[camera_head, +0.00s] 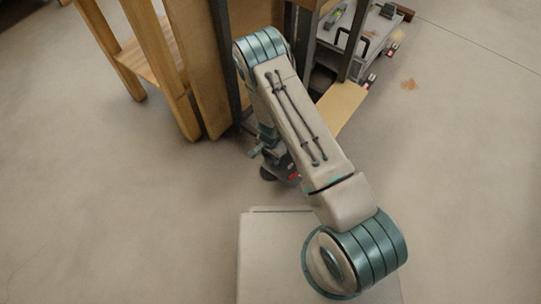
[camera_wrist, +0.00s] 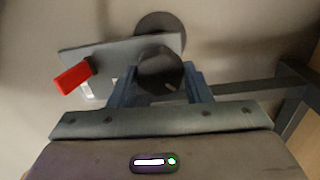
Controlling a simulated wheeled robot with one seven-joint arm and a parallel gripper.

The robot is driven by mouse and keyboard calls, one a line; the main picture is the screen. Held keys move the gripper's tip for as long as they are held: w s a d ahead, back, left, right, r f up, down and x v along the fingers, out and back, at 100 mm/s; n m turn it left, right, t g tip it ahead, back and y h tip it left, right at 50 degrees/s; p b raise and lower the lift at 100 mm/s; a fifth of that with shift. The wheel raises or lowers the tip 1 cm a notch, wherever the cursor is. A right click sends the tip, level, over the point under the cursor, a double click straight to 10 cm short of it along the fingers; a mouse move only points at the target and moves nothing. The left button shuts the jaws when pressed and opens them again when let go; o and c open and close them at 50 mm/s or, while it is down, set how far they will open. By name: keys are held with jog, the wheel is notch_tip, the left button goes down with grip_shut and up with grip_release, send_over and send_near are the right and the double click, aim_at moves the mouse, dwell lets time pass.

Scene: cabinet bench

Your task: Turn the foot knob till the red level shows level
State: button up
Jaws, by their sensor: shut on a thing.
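The dark round foot knob (camera_wrist: 162,70) sits between the two blue fingers of my gripper (camera_wrist: 160,80) in the wrist view, and the fingers are shut on it. A grey plate (camera_wrist: 112,56) lies behind the knob, and a dark round foot pad (camera_wrist: 160,21) shows beyond it. The red level (camera_wrist: 73,77) is at the plate's left end, tilted in the picture, with a small pale part beside it; its reading is too small to tell. In the head view the red level (camera_head: 293,178) is a small patch beside my arm, which hides most of the knob.
A grey case (camera_head: 365,35) with black handles is at the upper right. A dark bar (camera_wrist: 245,88) runs right of my gripper in the wrist view. Open floor lies left and right.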

jog(key=n, duration=0.6)
jog(key=shift+n, duration=0.4)
jog(key=n, duration=0.6)
dwell(0.4)
jog(key=o, duration=1)
jog(key=shift+r+p, duration=0.1)
jog(key=shift+p, duration=0.2)
notch_tip(320, 180, up, 14)
jog(key=p, duration=0.5)
